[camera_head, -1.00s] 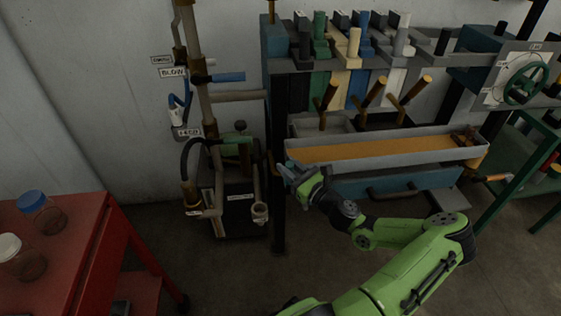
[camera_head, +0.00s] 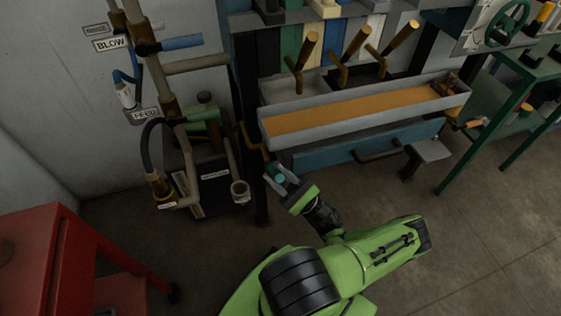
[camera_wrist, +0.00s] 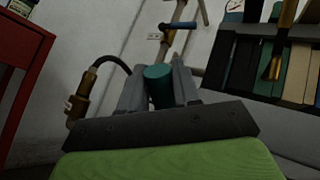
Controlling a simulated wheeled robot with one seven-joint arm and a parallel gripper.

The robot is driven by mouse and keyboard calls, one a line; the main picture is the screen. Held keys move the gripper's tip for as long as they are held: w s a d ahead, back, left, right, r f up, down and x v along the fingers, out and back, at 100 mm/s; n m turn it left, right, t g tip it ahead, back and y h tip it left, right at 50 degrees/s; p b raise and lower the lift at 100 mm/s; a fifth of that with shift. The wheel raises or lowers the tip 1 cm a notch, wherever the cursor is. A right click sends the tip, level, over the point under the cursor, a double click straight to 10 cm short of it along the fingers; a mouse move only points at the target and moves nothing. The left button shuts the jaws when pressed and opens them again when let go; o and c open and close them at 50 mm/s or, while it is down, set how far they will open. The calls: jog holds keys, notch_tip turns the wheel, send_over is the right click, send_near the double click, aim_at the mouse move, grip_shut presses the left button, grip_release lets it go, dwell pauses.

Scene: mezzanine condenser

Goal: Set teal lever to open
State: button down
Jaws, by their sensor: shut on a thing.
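The teal lever has a short teal grip that shows between my fingers in the head view (camera_head: 279,178) and as a round teal cylinder in the wrist view (camera_wrist: 158,88). A bent brass piece (camera_head: 254,150) by the dark post runs down toward that grip; whether they join is hard to see. My gripper (camera_head: 277,177) is shut on the teal grip, low beside the post and left of the blue drawer. In the wrist view my two grey fingers stand on either side of the grip, which hides the rest of the lever.
Left of the post stands pipework with labels, a blue handle (camera_head: 182,42) and a black hose. A long tray (camera_head: 350,121) and a blue drawer (camera_head: 367,149) with a protruding handle lie right. A red cart (camera_head: 50,255) is at lower left. Floor between cart and arm is clear.

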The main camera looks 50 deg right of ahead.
jog(key=shift+s+a+f+n+y, duration=0.15)
jog(key=shift+f+n+y, duration=0.2)
jog(key=shift+n+y, duration=0.3)
jog(key=shift+s+a+f+n+y, duration=0.1)
jog(key=shift+f+n+y, duration=0.25)
jog(key=shift+n+y, duration=0.3)
jog(key=c, duration=0.9)
grip_release()
